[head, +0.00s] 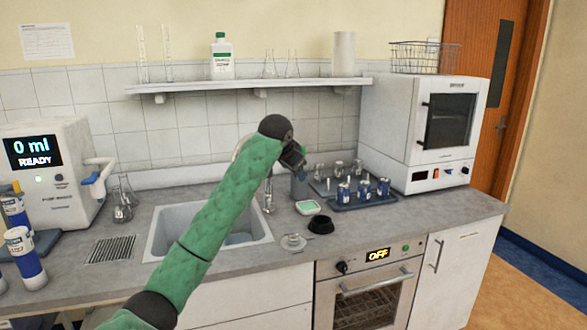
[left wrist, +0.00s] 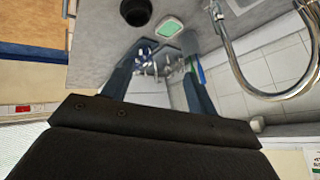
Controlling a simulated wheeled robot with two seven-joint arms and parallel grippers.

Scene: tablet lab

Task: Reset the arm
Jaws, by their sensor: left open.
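My left arm, with a green sleeve, reaches in from the bottom left of the head view across the sink. Its dark gripper (head: 300,163) is over the counter right of the sink, beside the tap. In the left wrist view the two blue-grey fingers of the gripper (left wrist: 162,55) stand apart, with nothing seen held between them. A small white dish with a green top (head: 309,207) and a black bowl (head: 320,225) sit on the counter below the gripper. My right gripper is in neither view.
A blue rack (head: 370,202) holds several blue-labelled vials, near a white oven-like device (head: 425,130). The sink (head: 160,248) lies under my arm. A dispenser (head: 45,170) reading "0 ml READY" stands left. A shelf (head: 240,86) with glassware hangs behind. A clear lid (head: 293,242) lies near the front edge.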

